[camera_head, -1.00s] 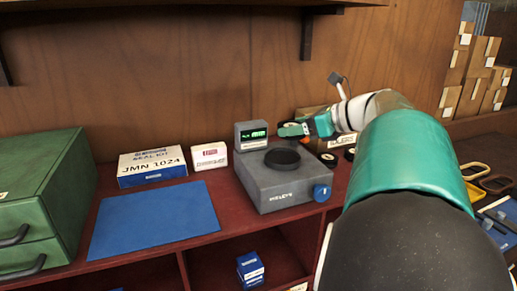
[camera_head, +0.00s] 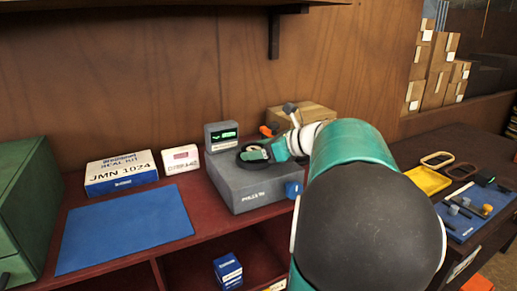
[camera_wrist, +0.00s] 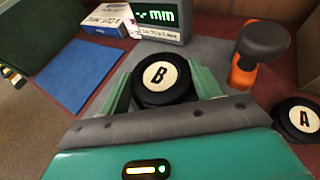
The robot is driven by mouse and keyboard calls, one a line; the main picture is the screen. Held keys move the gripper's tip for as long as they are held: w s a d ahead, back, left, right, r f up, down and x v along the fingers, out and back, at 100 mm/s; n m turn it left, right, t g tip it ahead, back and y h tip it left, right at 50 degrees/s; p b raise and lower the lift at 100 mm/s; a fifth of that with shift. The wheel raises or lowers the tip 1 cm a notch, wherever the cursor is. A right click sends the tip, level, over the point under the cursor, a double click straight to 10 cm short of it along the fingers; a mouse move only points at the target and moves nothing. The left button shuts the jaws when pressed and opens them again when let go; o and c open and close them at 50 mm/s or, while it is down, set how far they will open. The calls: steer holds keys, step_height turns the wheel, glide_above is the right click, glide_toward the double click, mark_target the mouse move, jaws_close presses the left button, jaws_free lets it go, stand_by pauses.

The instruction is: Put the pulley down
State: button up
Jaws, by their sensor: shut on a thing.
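The pulley, a black disc with a cream label marked B (camera_wrist: 161,76), sits between the green fingers of my gripper (camera_wrist: 161,88) in the wrist view. My gripper is shut on it. In the head view my gripper (camera_head: 256,152) is over the top of the grey gauge (camera_head: 258,186), and the dark pulley rim (camera_head: 244,163) shows beside the fingers. I cannot tell whether the pulley touches the gauge top. The gauge's display (camera_head: 222,136) is lit green and reads "mm" in the wrist view.
Another black disc marked A (camera_wrist: 304,119) lies at the right. An orange post with a black top (camera_wrist: 250,62) stands near my right finger. A blue mat (camera_head: 125,228), a seal kit box (camera_head: 121,172) and a small white box (camera_head: 181,159) are left of the gauge. The mat is clear.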

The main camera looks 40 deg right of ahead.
steer(key=o, duration=0.9)
